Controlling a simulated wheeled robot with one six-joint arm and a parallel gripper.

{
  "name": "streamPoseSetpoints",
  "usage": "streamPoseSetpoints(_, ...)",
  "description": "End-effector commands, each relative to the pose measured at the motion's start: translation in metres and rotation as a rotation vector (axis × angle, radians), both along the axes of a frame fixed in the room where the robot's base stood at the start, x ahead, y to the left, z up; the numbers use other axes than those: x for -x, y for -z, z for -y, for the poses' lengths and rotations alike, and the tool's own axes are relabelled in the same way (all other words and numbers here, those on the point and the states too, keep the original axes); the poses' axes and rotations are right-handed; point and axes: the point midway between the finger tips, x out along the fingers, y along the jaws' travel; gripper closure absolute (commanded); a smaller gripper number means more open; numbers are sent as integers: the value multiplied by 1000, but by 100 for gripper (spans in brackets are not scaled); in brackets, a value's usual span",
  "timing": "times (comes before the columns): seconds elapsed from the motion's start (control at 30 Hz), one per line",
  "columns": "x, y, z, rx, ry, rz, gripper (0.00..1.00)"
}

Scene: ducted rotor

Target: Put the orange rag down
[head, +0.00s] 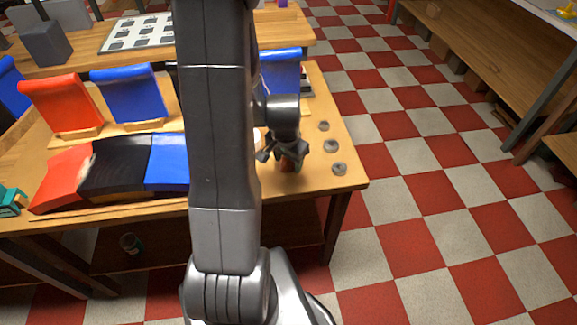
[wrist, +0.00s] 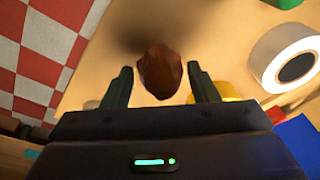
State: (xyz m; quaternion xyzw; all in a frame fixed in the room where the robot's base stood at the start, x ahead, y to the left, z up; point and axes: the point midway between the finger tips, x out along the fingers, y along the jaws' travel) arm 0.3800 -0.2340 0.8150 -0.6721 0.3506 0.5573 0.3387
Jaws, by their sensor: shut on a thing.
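My gripper (head: 283,152) is over the right end of the wooden table, pointing down. In the wrist view, a small crumpled orange-brown rag (wrist: 160,72) shows between the two fingers of my gripper (wrist: 160,82), which is shut on it. The rag also shows in the head view as a small reddish patch (head: 288,164) under the fingers. A dark shadow lies beside the rag on the tabletop in the wrist view. I cannot tell whether the rag touches the table (head: 308,188).
Several small grey round parts (head: 330,146) lie right of my gripper. A white roll (wrist: 288,58) and a yellow thing (wrist: 207,98) are close by in the wrist view. Blue, black and red curved panels (head: 120,165) fill the table's left. The table's right edge drops to checkered floor (head: 430,200).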

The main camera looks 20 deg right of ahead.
Motion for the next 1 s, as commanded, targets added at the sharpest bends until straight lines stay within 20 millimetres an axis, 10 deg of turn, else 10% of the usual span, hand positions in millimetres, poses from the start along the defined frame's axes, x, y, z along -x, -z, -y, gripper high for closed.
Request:
streamPoseSetpoints(0.63,0,32,0,0,0,0,71)
streamPoseSetpoints(0.67,0,32,0,0,0,0,44)
streamPoseSetpoints(0.77,0,31,0,-1,0,-1,25)
streamPoseSetpoints(1.0,1,31,0,-1,0,-2,24)
